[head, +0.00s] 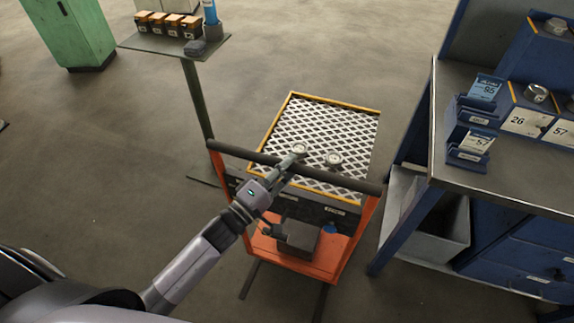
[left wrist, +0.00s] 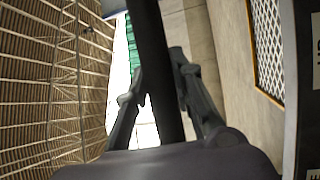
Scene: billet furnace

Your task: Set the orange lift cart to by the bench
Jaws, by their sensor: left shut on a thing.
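The orange lift cart (head: 352,238) stands in the middle of the head view, with a white mesh top (head: 318,128) in a yellow frame and a dark push handle (head: 340,183) across its near side. My left gripper (head: 288,165) is shut on the handle. In the left wrist view the dark handle bar (left wrist: 155,70) runs between the two fingers. The blue bench (head: 490,185) is to the right of the cart, with a strip of floor between them. My right gripper is not in view.
Two round metal pieces lie on the mesh, one of them here (head: 333,159). A dark box (head: 298,238) sits on the cart's lower deck. A small stand (head: 165,44) with orange-topped boxes is behind left. A grey bin (head: 428,228) is under the bench. Floor at left is clear.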

